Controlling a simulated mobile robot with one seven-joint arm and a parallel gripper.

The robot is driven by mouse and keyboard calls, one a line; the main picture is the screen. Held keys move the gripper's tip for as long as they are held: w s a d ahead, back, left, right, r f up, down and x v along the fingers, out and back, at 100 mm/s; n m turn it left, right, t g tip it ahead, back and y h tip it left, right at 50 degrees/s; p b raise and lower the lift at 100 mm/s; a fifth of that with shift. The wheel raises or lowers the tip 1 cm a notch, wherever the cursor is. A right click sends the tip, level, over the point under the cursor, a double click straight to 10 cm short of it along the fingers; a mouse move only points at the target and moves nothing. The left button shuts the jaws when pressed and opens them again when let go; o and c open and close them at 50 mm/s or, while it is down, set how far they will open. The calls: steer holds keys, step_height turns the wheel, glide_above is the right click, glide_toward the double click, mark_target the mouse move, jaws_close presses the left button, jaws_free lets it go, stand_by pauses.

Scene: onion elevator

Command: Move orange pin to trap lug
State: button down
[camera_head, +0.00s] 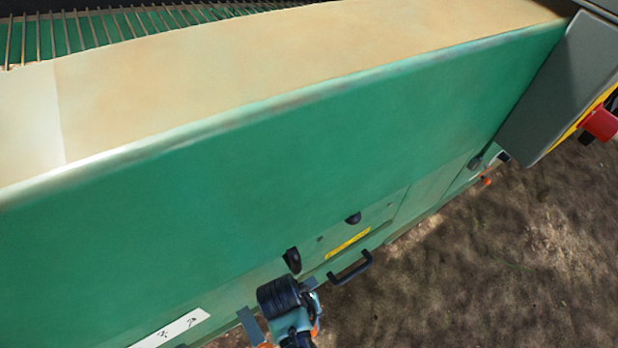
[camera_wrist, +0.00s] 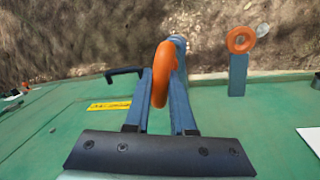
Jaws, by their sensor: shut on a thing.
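In the wrist view my gripper (camera_wrist: 165,85) has its two blue-grey fingers closed around an orange pin (camera_wrist: 162,72) with a looped handle. The tip of the pin and its contact with the machine are hidden by the handle and fingers. To the right, a second orange ring (camera_wrist: 241,40) sits at the end of a blue-grey lug (camera_wrist: 238,76) projecting from the green panel. In the head view my gripper (camera_head: 300,322) is low at the panel's bottom edge. A lug (camera_head: 250,326) shows to its left. Which lug is the trap lug, I cannot tell.
The green machine side (camera_head: 250,180) fills much of the head view. A black handle (camera_head: 349,268), yellow label (camera_head: 347,243) and black knob (camera_head: 291,260) are close to my gripper. A grey control box with a red button (camera_head: 600,123) is at right. Bare ground (camera_head: 470,260) lies below.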

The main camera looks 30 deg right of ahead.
steer(key=shift+f+b, duration=0.75)
steer(key=shift+b, duration=0.1)
steer(key=shift+f, duration=0.15)
steer(key=shift+f+b, duration=1)
steer(key=shift+f, duration=0.85)
steer(key=c, duration=0.7)
jaws_free()
steer(key=r+p, duration=0.2)
steer(key=r, duration=0.2)
steer(key=a+r+p, duration=0.1)
steer(key=r+p, duration=0.1)
steer(key=r, duration=0.2)
steer(key=a+r+p, duration=0.1)
steer(key=r+p, duration=0.1)
steer(key=r, duration=0.2)
steer(key=shift+w+a+r, duration=0.25)
steer(key=shift+w+r, duration=0.05)
steer(key=shift+w, duration=0.05)
